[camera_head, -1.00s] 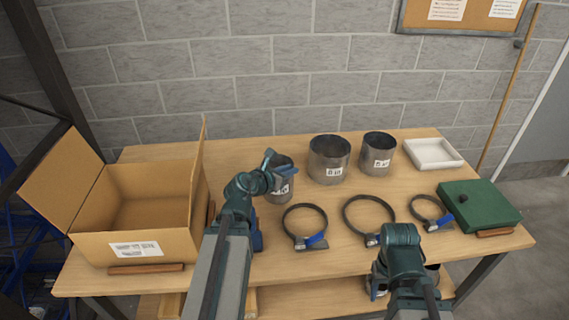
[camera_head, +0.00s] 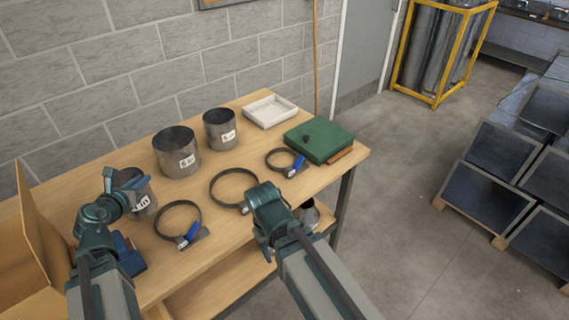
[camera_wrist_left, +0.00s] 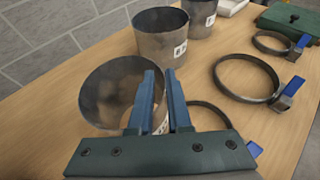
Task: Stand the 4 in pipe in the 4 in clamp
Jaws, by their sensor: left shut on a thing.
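A grey metal pipe (camera_head: 146,198), the leftmost and taken as the 4 in pipe, stands upright; its label is partly hidden. My left gripper (camera_head: 128,182) is shut on its near rim. In the left wrist view the pipe (camera_wrist_left: 105,95) has the fingers (camera_wrist_left: 160,95) at its right wall. I cannot tell whether its base touches the table. Three dark ring clamps with blue handles lie in front: a left one (camera_head: 161,211), a larger middle one (camera_head: 213,184) and the smallest at right (camera_head: 268,161). Their sizes are unreadable. My right gripper (camera_head: 268,215) hides its own fingers.
Two more pipes, a wide one (camera_head: 176,155) and a narrower one (camera_head: 219,130), stand behind the clamps. A white tray (camera_head: 270,110) and a green case (camera_head: 320,142) occupy the right end. A cardboard box (camera_head: 42,240) is at left. Some bare wood table (camera_head: 215,218) shows between.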

